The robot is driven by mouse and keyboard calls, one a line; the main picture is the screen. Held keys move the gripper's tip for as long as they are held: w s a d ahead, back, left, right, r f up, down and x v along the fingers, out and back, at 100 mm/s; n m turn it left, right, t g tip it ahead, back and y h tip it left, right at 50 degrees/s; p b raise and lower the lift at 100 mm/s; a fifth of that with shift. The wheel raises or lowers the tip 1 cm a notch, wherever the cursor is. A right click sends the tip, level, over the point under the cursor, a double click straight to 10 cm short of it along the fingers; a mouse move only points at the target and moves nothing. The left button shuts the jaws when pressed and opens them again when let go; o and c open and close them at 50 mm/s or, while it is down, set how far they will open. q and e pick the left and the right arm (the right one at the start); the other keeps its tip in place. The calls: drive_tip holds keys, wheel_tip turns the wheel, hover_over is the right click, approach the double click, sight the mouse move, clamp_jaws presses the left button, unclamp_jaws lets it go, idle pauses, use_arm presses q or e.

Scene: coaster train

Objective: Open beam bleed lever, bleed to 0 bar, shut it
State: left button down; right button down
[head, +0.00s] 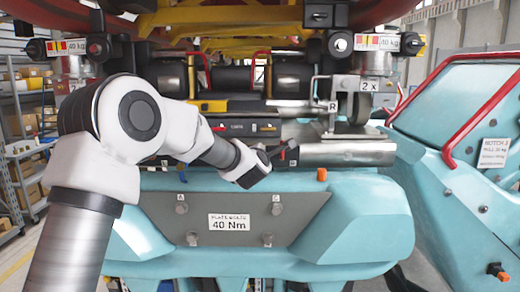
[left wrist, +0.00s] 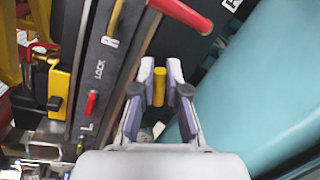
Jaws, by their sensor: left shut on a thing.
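My left gripper (head: 287,152) reaches in from the left to the front edge of the beam, beside the silver cylinder. In the left wrist view, the left gripper (left wrist: 160,76) has its two fingers closed on a short yellow grip (left wrist: 159,87). I cannot tell for certain that this grip is the beam bleed lever, or how far it is turned. In the head view the grip is hidden at the fingertips. No pressure reading can be made out. My right gripper is not in view.
A red handle (left wrist: 181,13) lies just beyond the fingers, and a small red lever (left wrist: 91,102) sits by the LOCK label. The silver cylinder (head: 348,153) is right of the gripper. The teal beam (head: 365,215) lies below, with a 40 Nm plate (head: 231,222).

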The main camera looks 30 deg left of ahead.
use_arm(q)
drive_tip(key=m, duration=0.1)
drive_tip(key=f+m+p, duration=0.1)
drive_tip(key=m+p, duration=0.1)
drive_tip(key=m, duration=0.1)
drive_tip(key=shift+w+d+f+g+y, duration=0.1)
drive_tip(key=shift+d+f+g+y, duration=0.05)
drive_tip(key=shift+f+g+y, duration=0.2)
idle(0.4)
drive_tip(key=c, duration=1.3)
unclamp_jaws()
drive_tip(key=shift+o, duration=0.6)
drive_tip(key=shift+w+a+f, duration=0.1)
drive_tip(key=shift+a, duration=0.15)
drive_tip(key=shift+d, duration=0.1)
drive_tip(key=v, duration=1.2)
drive_tip(key=shift+w, duration=0.15)
